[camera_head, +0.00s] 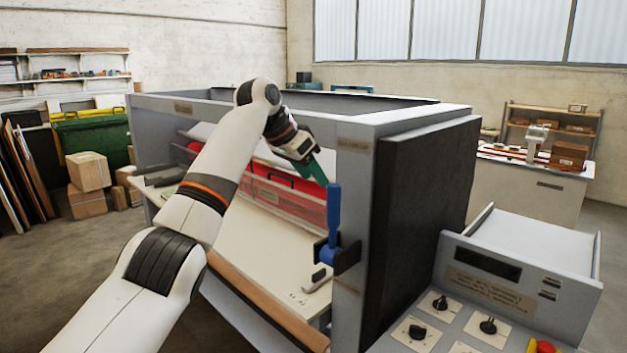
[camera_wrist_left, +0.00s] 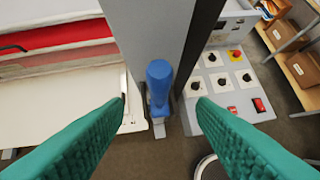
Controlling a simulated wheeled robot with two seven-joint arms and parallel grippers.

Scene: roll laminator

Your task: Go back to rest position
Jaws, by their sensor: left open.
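My left gripper (camera_head: 318,172) reaches in from the left to the front right post of the laminator (camera_head: 355,200). Its green fingers are spread apart in the left wrist view (camera_wrist_left: 160,115), with nothing held between them. The blue lever handle (camera_head: 333,212) stands upright on the post, close below the fingertips in the head view. The handle also shows between and beyond the fingers in the left wrist view (camera_wrist_left: 159,82). I cannot tell whether a finger touches it. My right gripper is in neither view.
A control panel (camera_head: 480,300) with knobs and a red button stands right of the post. The laminator's feed table (camera_head: 262,240) and red-edged clear guard (camera_head: 290,198) lie under my left arm. Boxes (camera_head: 88,171) and a green bin (camera_head: 92,138) stand at the left.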

